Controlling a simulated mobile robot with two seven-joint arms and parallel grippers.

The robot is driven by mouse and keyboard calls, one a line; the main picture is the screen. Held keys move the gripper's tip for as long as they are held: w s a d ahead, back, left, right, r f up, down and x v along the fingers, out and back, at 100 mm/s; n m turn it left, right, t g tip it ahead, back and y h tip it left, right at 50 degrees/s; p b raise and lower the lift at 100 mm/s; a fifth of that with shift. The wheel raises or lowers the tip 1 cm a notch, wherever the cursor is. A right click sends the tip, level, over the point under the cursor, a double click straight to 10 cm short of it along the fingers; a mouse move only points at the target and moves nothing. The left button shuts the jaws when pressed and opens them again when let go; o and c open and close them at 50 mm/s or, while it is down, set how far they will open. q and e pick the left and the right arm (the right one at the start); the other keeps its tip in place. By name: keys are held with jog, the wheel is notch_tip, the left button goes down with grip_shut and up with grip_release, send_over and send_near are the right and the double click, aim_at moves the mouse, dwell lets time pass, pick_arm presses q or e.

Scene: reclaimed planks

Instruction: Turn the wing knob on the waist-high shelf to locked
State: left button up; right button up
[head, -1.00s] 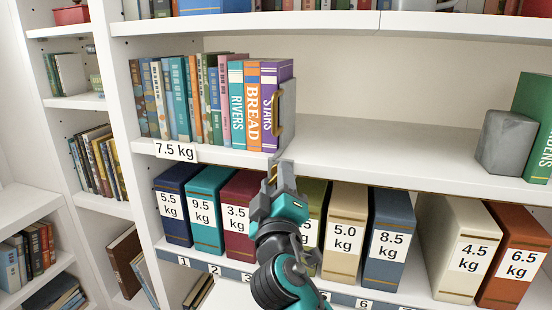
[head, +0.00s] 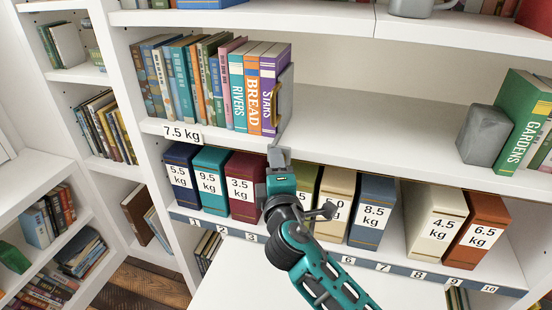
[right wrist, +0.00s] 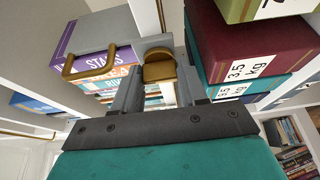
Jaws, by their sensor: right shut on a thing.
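In the head view my right gripper (head: 278,158) is at the front edge of the waist-high shelf (head: 350,140), just below the upright books. There the gripper hides the knob. The knob's locked mark cannot be made out in either view. My left gripper is in neither view.
Weight-labelled binders, including a maroon one (head: 244,185), fill the shelf below. The shelf to the right is clear up to a grey block (head: 484,135).

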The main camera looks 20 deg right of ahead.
dwell(0.3)
jog(key=o, duration=1.1)
jog(key=shift+c, duration=0.2)
